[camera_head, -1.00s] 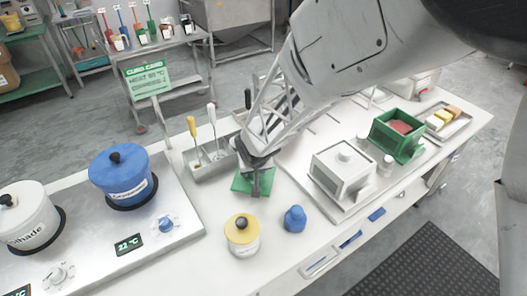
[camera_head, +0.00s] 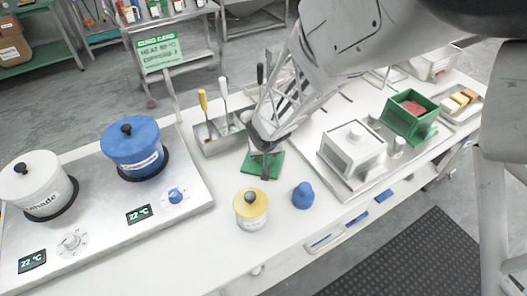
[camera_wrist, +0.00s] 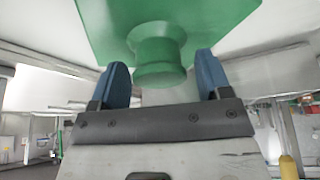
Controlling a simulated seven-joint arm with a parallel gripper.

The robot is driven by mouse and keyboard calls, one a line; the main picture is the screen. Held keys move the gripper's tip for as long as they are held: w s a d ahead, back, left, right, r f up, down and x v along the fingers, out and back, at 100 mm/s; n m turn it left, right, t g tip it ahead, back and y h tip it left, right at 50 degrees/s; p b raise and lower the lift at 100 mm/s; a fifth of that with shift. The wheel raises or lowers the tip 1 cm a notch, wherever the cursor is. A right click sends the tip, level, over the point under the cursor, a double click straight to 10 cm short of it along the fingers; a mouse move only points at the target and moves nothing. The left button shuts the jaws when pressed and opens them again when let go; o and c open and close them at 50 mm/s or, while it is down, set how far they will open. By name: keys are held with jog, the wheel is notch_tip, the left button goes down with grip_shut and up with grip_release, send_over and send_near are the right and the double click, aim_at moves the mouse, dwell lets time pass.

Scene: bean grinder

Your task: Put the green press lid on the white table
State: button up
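The green press lid (camera_head: 277,160) is a flat square plate in the head view, on the white table (camera_head: 213,245) or very close above it, in front of the grey utensil tray. My gripper (camera_head: 265,166) points down over its middle and hides part of it. In the wrist view, the lid (camera_wrist: 165,18) fills the top, with its round green knob (camera_wrist: 158,60) between the blue fingertips of my gripper (camera_wrist: 164,78). The fingers stand apart, with a visible gap on the knob's right side; contact on its left side is unclear.
A yellow-lidded jar (camera_head: 250,212) and a blue piece (camera_head: 303,196) stand in front of the lid. The utensil tray (camera_head: 216,138) is behind. A white box press (camera_head: 352,148) and a green box (camera_head: 410,124) are at right, and a blue pot (camera_head: 136,150) at left.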

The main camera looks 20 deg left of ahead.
jog(key=shift+r, duration=0.1)
jog(key=v, duration=1.2)
dwell(0.4)
dwell(0.5)
jog(key=s+d+r+m, duration=0.1)
jog(key=d+r+m, duration=0.1)
jog(key=d+r, duration=0.7)
jog(key=s+d+r+m, duration=0.1)
jog(key=s+d+r, duration=0.1)
jog(key=s+d, duration=0.4)
jog(key=s+d+r+m+g+h, duration=0.1)
jog(key=s+d+r, duration=0.2)
jog(key=s+d, duration=0.4)
jog(key=s+d+r+m+h, duration=0.1)
jog(key=s+d+r, duration=0.2)
jog(key=s+d, duration=0.3)
jog(key=d, duration=0.5)
jog(key=shift+s+r, duration=0.15)
jog(key=shift+r, duration=0.1)
